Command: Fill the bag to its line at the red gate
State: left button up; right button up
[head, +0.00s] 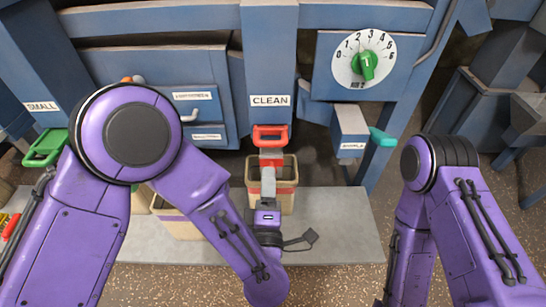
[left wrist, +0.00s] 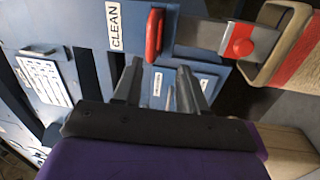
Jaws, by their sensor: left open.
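The red gate handle (head: 270,134) sits under the CLEAN sign in the head view. It also shows in the left wrist view (left wrist: 154,36). A tan bag (head: 287,202) with a red band stands on the grey slab below the gate. Its rim and red band show at the upper right of the left wrist view (left wrist: 287,62). My left gripper (head: 268,173) is in front of the gate and overlaps the bag. Its fingers (left wrist: 160,70) are apart, with the red handle just beyond the tips. The bag's fill level cannot be told. My right gripper is out of view.
A green handle (head: 45,147) is by the SMALL sign, and a teal handle (head: 383,137) is at the right. A dial (head: 377,80) with a green knob is above. Another bag (head: 178,226) stands partly behind my left arm. The grey slab (head: 335,225) is clear right of the bag.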

aim_at(271, 141)
pick_arm(q)
jog(key=shift+n, duration=0.6)
jog(key=w+r+p, duration=0.1)
jog(key=w, duration=0.2)
jog(key=w+r, duration=0.1)
jog(key=w, duration=0.2)
jog(key=w+p, duration=0.1)
jog(key=w, duration=0.2)
jog(key=shift+w+d+r+p, duration=0.1)
jog(key=shift+d+r+p, duration=0.2)
jog(key=shift+r, duration=0.1)
jog(key=shift+w, duration=0.45)
grip_shut()
